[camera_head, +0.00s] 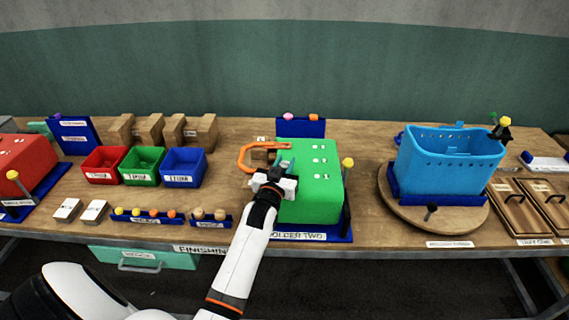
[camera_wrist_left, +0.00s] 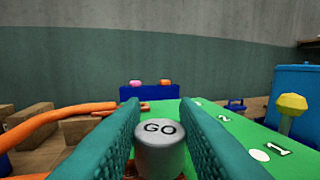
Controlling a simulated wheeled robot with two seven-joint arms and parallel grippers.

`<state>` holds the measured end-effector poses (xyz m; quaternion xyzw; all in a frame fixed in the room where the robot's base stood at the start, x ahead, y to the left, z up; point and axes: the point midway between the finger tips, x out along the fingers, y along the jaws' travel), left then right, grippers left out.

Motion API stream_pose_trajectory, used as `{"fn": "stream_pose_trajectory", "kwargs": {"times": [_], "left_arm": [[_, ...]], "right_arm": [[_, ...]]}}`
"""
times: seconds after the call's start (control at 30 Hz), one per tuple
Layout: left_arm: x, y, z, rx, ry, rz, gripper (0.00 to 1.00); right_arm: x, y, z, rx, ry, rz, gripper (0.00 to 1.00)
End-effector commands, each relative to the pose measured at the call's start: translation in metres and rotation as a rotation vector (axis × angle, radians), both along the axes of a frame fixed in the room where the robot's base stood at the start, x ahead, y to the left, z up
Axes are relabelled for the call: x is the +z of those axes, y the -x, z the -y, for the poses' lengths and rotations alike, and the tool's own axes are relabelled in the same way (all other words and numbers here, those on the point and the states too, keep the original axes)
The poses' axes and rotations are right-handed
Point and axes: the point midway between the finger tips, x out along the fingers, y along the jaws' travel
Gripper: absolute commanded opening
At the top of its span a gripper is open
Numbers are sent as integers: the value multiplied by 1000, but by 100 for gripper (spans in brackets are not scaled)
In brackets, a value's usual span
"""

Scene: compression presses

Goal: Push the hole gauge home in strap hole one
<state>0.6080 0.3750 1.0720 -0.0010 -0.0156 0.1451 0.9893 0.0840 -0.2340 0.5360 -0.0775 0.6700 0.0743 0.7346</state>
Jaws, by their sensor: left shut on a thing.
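My left gripper (camera_head: 286,168) is shut on the hole gauge, a grey cylinder (camera_wrist_left: 160,152) marked GO that sits between the teal fingers in the left wrist view. The gripper is at the left edge of the green block (camera_head: 312,200), which stands in the blue holder labelled HOLDER TWO (camera_head: 297,237). White spots and number labels show on the block's top; the label 1 (camera_wrist_left: 282,151) is right of the fingers in the left wrist view. The gauge's lower end is hidden, so I cannot tell whether it is in a hole. My right gripper is not in view.
An orange curved strap (camera_head: 248,156) lies left of the block. A yellow-knobbed post (camera_head: 347,163) stands at its right. A blue tub (camera_head: 452,158) sits on a round wooden turntable (camera_head: 405,213). Red (camera_head: 102,166), green and blue bins stand left.

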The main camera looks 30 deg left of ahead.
Motion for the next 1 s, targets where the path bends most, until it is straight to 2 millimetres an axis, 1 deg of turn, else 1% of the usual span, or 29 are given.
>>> {"fn": "stream_pose_trajectory", "kwargs": {"times": [0.33,0.37,0.4,0.5,0.73,0.83,0.93,1.0], "left_arm": [[-10,0,0,0,0,-1,5],[-9,0,0,0,0,0,33],[-8,0,0,0,0,0,39],[-8,0,0,0,0,0,53],[-9,0,0,0,0,-1,53],[-9,4,1,0,0,-1,53],[-11,14,4,0,0,-1,53],[-12,26,8,0,1,-2,53]], "right_arm": [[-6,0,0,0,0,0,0],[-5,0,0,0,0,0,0],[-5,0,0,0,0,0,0],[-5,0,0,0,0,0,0],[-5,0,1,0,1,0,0],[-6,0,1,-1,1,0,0],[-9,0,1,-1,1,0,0],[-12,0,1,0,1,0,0]]}}
